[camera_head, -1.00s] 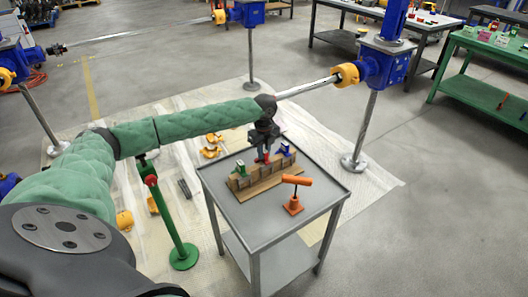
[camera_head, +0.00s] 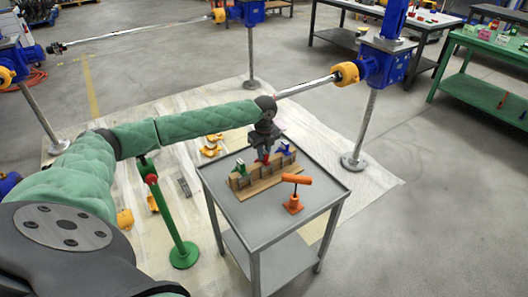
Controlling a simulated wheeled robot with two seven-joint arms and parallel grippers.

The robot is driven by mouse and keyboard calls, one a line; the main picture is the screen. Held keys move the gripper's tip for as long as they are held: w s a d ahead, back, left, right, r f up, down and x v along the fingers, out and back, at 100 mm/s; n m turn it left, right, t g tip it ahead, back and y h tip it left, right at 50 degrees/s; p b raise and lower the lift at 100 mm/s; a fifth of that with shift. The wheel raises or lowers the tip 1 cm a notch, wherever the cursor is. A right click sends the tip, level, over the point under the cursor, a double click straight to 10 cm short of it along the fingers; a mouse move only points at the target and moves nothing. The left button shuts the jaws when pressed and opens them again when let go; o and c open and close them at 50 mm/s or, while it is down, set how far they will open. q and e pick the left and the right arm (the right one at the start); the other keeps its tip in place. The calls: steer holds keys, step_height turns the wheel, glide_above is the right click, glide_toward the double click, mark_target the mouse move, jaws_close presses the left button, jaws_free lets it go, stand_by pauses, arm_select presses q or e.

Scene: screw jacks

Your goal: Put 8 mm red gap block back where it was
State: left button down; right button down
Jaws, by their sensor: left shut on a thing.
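My left gripper (camera_head: 265,148) reaches in from the left on its green-sleeved arm and points down over the wooden rack. It is shut on the small red gap block (camera_head: 265,158), which shows only as a bit of red below the fingers. The block is at the rack's top edge, between the green block and the blue block; I cannot tell how far it sits in its slot. The wooden rack (camera_head: 262,183) stands on the grey cart (camera_head: 229,211). The right gripper is not in view.
A green block (camera_head: 240,167) and a blue block (camera_head: 284,148) sit in the rack. An orange tool (camera_head: 294,194) stands on the cart in front. A blue screw jack (camera_head: 380,65) with a shaft stands behind. A green post (camera_head: 169,215) is left of the cart.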

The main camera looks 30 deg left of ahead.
arm_select(q)
steer(key=c, duration=1.3)
jaws_free()
steer(key=shift+o, duration=0.2)
steer(key=shift+r, duration=0.1)
step_height(320, 180, up, 6)
steer(key=shift+r+b, duration=0.15)
steer(key=shift+b, duration=0.5)
steer(key=shift+r, duration=0.65)
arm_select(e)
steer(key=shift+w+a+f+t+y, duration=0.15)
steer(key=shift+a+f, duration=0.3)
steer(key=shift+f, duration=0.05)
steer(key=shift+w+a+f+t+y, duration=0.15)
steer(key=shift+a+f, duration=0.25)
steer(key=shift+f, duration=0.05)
